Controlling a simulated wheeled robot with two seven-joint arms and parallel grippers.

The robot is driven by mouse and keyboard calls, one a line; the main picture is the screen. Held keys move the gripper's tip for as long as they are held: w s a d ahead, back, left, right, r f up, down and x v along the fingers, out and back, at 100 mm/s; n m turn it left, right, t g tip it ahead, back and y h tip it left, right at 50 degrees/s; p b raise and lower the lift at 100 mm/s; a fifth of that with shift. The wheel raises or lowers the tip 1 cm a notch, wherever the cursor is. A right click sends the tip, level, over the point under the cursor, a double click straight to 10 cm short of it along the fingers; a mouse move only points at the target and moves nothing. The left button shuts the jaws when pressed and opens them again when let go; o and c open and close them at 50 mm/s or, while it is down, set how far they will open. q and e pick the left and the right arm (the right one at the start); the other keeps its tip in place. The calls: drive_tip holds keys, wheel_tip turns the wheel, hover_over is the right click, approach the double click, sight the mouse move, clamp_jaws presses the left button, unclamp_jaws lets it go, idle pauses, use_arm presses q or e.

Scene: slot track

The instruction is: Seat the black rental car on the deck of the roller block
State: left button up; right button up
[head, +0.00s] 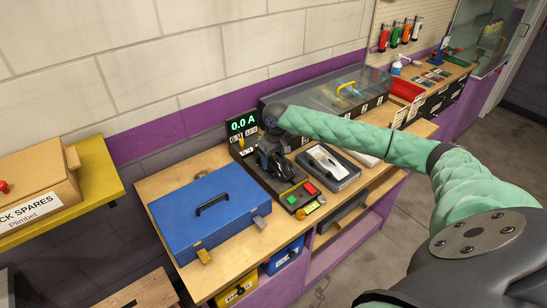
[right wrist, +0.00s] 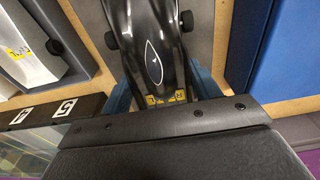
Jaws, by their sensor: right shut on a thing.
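My right gripper (head: 270,160) is above the black test stand on the bench, pointing down. In the right wrist view its blue fingers (right wrist: 163,92) are on either side of the black car (right wrist: 150,50), shut on it. The car is glossy black, with a pale drop-shaped outline and yellow markings at the near end. Dark wheels show at its sides. In the head view the car is largely hidden by the gripper. The roller block (head: 300,196) seems to be the dark unit with green and red buttons; its deck is hidden. I cannot tell whether the car touches it. My left gripper is out of view.
A blue case (head: 208,212) lies left of the stand. A grey tray (head: 328,170) with a white item is close on the right. A display reading 0.0 A (head: 242,124) stands behind. A clear-lidded case (head: 325,100) is at the back.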

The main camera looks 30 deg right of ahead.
drive_tip(key=shift+f+p, duration=0.25)
drive_tip(key=shift+p, duration=0.3)
idle(0.7)
drive_tip(key=o, duration=1.2)
drive_tip(key=shift+r+p, duration=2.5)
drive_tip(key=shift+r, duration=2.5)
